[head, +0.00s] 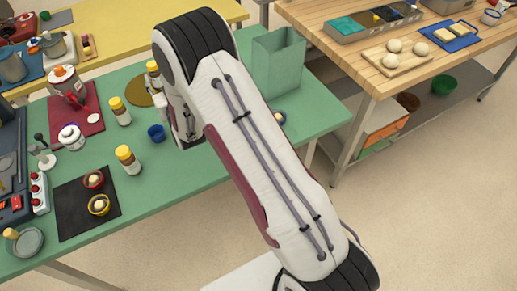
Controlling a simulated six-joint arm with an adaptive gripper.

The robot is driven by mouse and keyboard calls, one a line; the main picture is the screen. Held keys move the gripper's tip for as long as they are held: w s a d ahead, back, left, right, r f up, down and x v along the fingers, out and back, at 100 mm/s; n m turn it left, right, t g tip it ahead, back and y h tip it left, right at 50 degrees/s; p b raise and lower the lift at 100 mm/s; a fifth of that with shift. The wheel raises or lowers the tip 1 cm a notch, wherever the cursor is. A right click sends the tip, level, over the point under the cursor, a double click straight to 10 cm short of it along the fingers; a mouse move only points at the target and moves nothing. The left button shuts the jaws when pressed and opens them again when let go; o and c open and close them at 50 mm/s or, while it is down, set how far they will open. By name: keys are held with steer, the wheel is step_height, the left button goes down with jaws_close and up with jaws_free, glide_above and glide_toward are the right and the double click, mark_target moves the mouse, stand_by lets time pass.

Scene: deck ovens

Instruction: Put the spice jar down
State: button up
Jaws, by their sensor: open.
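Three spice jars with yellow caps and brown-and-white bodies are on the green table. One spice jar (154,78) is beside my arm, at or just behind a round gold mat (136,93); its right side is hidden, and I cannot tell if it stands on the mat. Another spice jar (120,112) stands upright left of my gripper, and a third spice jar (127,159) stands nearer the front. My gripper (186,136) is open over the table, partly hidden by my arm, with no jar visible in it.
A blue cup (156,133) stands just left of my gripper. A green bin (279,62) stands right of my arm.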

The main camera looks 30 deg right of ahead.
steer(key=s+d+r+g, duration=0.3)
steer(key=s+r+g, duration=0.3)
steer(key=s+r, duration=0.9)
steer(key=s+d+g, duration=0.2)
steer(key=s, duration=1.5)
steer(key=s+d+g, duration=0.2)
steer(key=s+g, duration=0.1)
steer(key=s, duration=1.4)
steer(key=shift+d+r+g, duration=0.3)
steer(key=shift+r, duration=0.15)
steer(key=shift+o, duration=0.6)
steer(key=shift+w, duration=0.15)
